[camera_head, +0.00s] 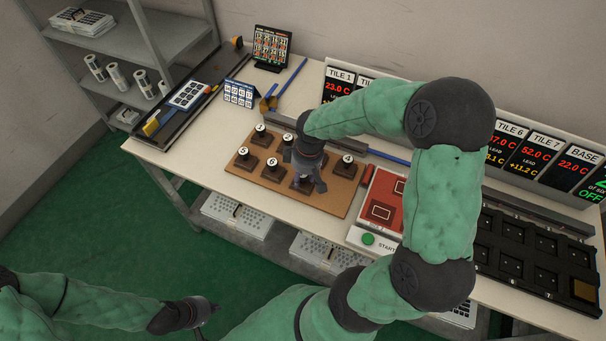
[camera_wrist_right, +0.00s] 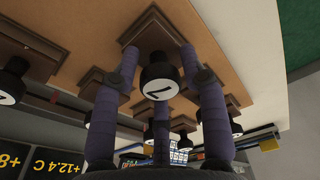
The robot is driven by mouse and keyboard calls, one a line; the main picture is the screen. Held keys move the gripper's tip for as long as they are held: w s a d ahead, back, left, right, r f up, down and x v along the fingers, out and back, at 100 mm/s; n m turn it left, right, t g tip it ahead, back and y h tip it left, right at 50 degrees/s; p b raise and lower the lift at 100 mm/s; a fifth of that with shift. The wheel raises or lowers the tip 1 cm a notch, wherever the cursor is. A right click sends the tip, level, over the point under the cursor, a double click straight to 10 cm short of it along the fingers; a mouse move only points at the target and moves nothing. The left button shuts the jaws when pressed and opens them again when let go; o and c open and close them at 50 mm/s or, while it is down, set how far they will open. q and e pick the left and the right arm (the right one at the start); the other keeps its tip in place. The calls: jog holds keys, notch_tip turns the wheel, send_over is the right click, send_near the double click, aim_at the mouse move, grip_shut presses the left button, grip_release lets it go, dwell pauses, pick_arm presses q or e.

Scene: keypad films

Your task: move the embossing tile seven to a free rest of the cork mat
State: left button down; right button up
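The cork mat (camera_head: 333,204) lies on the table and bears several dark brown blocks with black knobs and white numbered tops. My right gripper (camera_head: 308,185) points down over the mat's front middle. In the right wrist view its fingers (camera_wrist_right: 159,60) stand around a black knob (camera_wrist_right: 159,82) whose white top reads like a seven, the embossing tile seven. Gaps show between the fingers and the knob, and its brown base (camera_wrist_right: 158,32) is at the mat. In the head view the gripper mostly hides this tile. My left gripper (camera_head: 206,316) is empty with fingers apart, away from the table.
Neighbouring tiles, such as one marked six (camera_head: 271,163) and one on the right (camera_head: 347,159), stand close by. A red board (camera_head: 383,206) with a green start button (camera_head: 368,239) is right of the mat. A black slotted tray (camera_head: 530,255) and display panels (camera_head: 528,155) are further right.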

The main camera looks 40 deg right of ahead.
dwell(0.3)
notch_tip(320, 180, up, 12)
jog(key=s+p, duration=0.1)
jog(key=p, duration=0.3)
jog(key=shift+s+d+r, duration=0.15)
jog(key=shift+s+d, duration=0.05)
jog(key=shift+s, duration=0.05)
